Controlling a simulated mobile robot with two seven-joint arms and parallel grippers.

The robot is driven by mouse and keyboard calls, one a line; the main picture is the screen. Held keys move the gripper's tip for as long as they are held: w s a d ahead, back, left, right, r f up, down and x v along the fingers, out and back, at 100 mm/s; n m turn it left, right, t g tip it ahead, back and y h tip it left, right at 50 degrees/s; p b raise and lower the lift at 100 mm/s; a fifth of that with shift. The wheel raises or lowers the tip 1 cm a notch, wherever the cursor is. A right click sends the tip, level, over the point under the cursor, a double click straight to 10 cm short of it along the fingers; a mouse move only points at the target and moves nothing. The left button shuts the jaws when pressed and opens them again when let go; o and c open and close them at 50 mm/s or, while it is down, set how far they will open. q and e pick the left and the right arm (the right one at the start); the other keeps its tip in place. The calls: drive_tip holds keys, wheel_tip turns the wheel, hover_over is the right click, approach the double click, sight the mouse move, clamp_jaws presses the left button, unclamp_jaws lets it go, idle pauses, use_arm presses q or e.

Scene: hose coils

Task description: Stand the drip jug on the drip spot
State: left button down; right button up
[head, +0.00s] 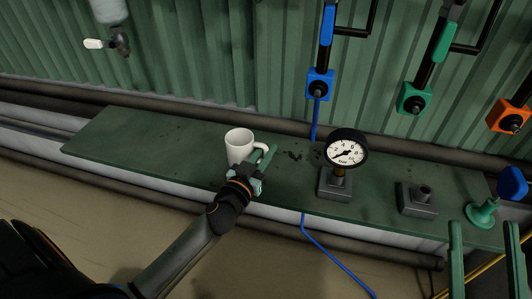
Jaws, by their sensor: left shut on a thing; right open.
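The drip jug, a white mug-like jug (239,147), is upright over the green bench top (110,133), its handle toward the right. My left gripper (262,165) is shut on the jug at its handle side and hides part of its lower right. I cannot tell whether the jug's base touches the bench. No clearly marked drip spot shows; small dark stains lie on the bench left of the jug and between the jug and the gauge. My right gripper (485,255) is open and empty at the lower right, its two green fingers wide apart.
A pressure gauge (346,150) stands right of the jug. Farther right are a grey socket block (417,198) and a green fitting with a blue knob (511,185). A tap (120,42) hangs upper left. A blue hose (335,255) hangs over the front edge. The bench's left part is clear.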

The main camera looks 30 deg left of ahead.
drive_tip(key=shift+s+r, duration=0.2)
drive_tip(key=shift+r, duration=0.2)
drive_tip(key=shift+n, duration=0.3)
use_arm(q)
drive_tip(key=shift+f, duration=0.15)
use_arm(e)
drive_tip(key=shift+s+a+r+y, duration=0.1)
drive_tip(key=shift+s+r+y, duration=0.05)
drive_tip(key=shift+r+y, duration=0.15)
use_arm(q)
drive_tip(key=c, duration=1.1)
unclamp_jaws()
drive_tip(key=shift+c, duration=0.2)
drive_tip(key=shift+o, duration=1.4)
use_arm(e)
drive_tip(key=shift+s+r+n+y, duration=0.2)
drive_tip(key=shift+n+y, duration=0.1)
